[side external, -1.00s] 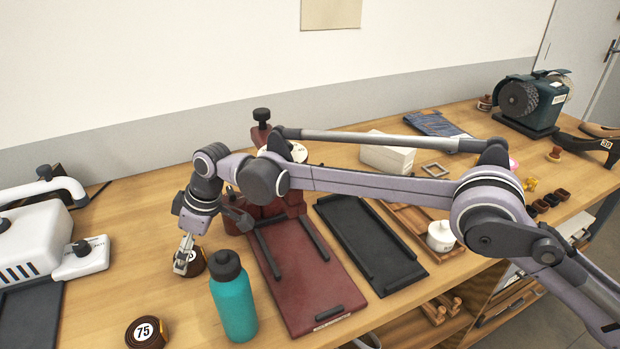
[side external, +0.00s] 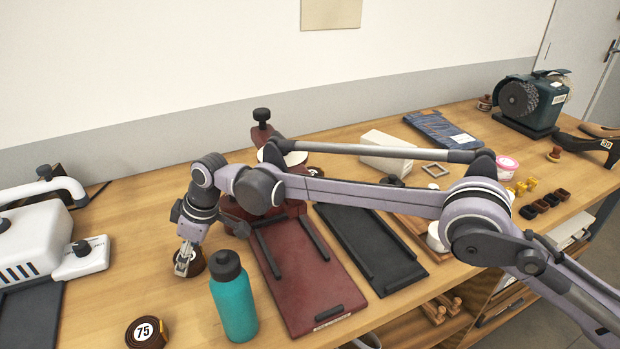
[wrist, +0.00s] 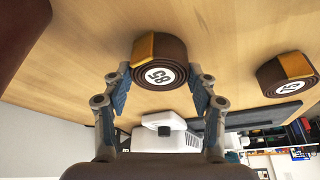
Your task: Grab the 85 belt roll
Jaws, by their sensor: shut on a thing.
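The 85 belt roll (wrist: 160,62) is a dark brown coil with a tan end strip and a white 85 label, inverted in the wrist view. My gripper (wrist: 162,84) has one finger on each side of it and is shut on it. In the side view my gripper (side external: 184,264) is low at the table, behind the teal bottle, and partly covers the roll (side external: 199,268). A similar roll marked 75 (side external: 147,333) lies apart at the front left; it also shows at the right of the wrist view (wrist: 288,75).
The teal bottle (side external: 234,300) stands close in front of my gripper. A dark red press (side external: 310,296) is to the right, with a black tray (side external: 370,250) beyond. A white machine (side external: 32,240) stands at the left. Bare table lies between it and my gripper.

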